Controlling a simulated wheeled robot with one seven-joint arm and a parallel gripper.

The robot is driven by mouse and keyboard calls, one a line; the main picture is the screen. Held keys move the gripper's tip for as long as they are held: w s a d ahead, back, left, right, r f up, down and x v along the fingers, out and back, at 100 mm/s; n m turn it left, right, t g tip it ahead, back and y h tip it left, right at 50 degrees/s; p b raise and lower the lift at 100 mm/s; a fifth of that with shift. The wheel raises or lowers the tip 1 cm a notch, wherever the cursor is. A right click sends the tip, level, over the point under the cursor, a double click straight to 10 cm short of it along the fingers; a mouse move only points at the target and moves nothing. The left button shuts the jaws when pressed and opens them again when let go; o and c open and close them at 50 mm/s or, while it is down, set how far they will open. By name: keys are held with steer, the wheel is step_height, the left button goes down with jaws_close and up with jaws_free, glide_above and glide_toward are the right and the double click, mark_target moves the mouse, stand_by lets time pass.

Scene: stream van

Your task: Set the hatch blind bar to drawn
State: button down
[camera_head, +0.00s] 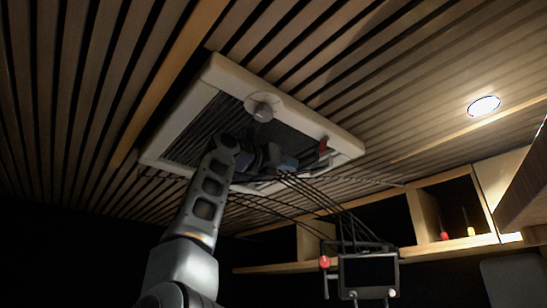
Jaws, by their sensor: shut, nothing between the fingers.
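The roof hatch has a white frame (330,130) set in the slatted ceiling, tilted in the picture. Dark pleated blind material (205,125) shows in its left part, and a plain dark panel (290,132) in its right part. A round white knob (262,108) sits on the frame's near-top edge. A small red part (323,147) shows at the right of the opening. My gripper (284,163) is shut and empty, up at the lower middle of the hatch. My arm hides part of the opening. I cannot make out the blind bar clearly or tell whether the gripper touches it.
Thin dark cables (335,215) run from the hatch area to a small monitor (368,272) at lower right. Wooden shelves (450,245) hold small red and yellow items. A ceiling lamp (484,105) glows at right. The lower left is dark.

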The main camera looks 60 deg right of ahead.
mark_target(305, 166)
steer(key=x, duration=0.3)
steer(key=shift+p, duration=0.4)
steer(key=shift+d, duration=0.3)
steer(key=x, duration=0.3)
steer(key=f+x, duration=0.1)
steer(key=shift+s+d+r, duration=0.15)
steer(key=shift+d+r, duration=0.05)
steer(key=shift+d, duration=0.1)
steer(key=shift+a, duration=0.1)
steer(key=shift+a+f, duration=0.15)
steer(key=shift+a, duration=0.1)
steer(key=b+v, duration=0.2)
steer(key=v, duration=1.1)
steer(key=shift+w+a+b, duration=0.25)
steer(key=shift+a+b, duration=0.05)
steer(key=shift+b, duration=0.1)
steer(key=shift+f, duration=0.1)
